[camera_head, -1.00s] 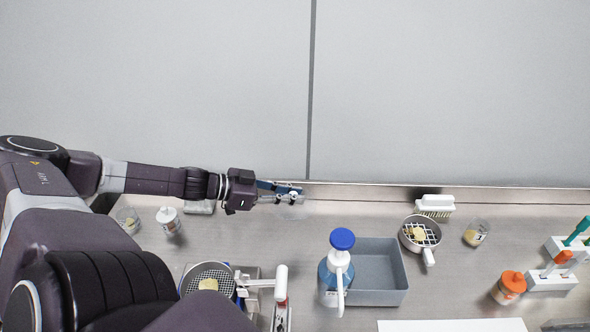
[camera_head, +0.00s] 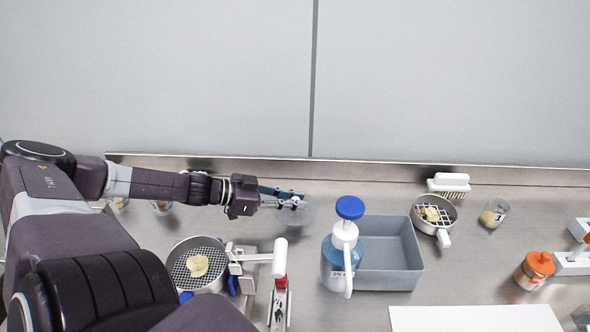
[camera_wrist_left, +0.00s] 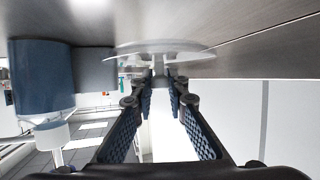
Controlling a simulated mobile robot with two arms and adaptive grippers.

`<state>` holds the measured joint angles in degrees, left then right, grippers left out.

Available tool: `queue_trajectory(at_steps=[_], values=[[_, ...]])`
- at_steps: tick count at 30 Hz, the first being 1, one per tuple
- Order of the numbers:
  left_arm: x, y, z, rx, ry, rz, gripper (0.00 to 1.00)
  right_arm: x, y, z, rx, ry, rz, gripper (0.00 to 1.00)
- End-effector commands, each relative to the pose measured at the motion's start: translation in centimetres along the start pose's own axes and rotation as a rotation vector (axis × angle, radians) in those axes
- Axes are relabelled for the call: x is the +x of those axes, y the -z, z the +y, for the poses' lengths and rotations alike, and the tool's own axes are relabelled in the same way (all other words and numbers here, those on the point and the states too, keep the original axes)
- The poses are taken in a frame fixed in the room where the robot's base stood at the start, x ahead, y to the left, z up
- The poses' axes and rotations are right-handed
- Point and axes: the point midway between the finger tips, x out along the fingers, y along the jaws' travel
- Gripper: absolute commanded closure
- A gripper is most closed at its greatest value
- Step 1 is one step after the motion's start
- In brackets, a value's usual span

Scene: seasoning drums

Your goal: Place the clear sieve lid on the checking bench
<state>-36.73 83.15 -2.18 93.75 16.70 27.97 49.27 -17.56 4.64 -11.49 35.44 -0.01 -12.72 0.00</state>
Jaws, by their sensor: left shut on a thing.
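My left gripper (camera_head: 293,201) reaches in from the left over the back of the metal bench (camera_head: 330,190). It is shut on the clear sieve lid (camera_head: 299,215), a thin see-through disc that is hard to make out in the head view. In the left wrist view the lid (camera_wrist_left: 160,48) shows edge-on at the tips of my fingers (camera_wrist_left: 160,95), close to the bench surface. I cannot tell whether it touches the bench. My right gripper is not in view.
A blue-capped pump bottle (camera_head: 341,265) and a grey bin (camera_head: 410,262) stand to the right. A round sieve (camera_head: 181,262) sits below my left forearm, beside a white-and-red device (camera_head: 280,283). A handled pan (camera_head: 433,229) and a white brush (camera_head: 449,183) are further right.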

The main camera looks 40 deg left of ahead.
Motion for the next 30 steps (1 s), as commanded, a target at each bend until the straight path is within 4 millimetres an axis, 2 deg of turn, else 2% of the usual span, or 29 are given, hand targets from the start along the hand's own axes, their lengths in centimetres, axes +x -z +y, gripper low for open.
queue_trajectory(at_steps=[1, 7, 19, 20, 24, 30], values=[[0.4, -0.9, 0.0, -0.001, 0.000, 0.000, 1.00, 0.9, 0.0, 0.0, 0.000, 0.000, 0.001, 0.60], [1.4, -3.2, 0.0, 0.000, 0.001, 0.002, 1.00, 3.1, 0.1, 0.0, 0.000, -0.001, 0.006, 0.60], [1.5, -3.6, 0.0, -0.001, 0.000, 0.000, 1.00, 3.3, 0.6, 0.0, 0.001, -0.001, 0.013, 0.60], [1.5, -3.6, 0.0, -0.001, 0.000, -0.001, 0.84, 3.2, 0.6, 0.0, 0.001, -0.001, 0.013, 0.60], [1.4, -3.6, 0.0, -0.001, 0.000, -0.001, 0.69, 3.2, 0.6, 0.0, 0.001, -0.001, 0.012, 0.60], [1.4, -3.5, 0.0, -0.001, 0.000, 0.000, 0.69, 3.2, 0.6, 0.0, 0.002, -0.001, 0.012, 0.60]])
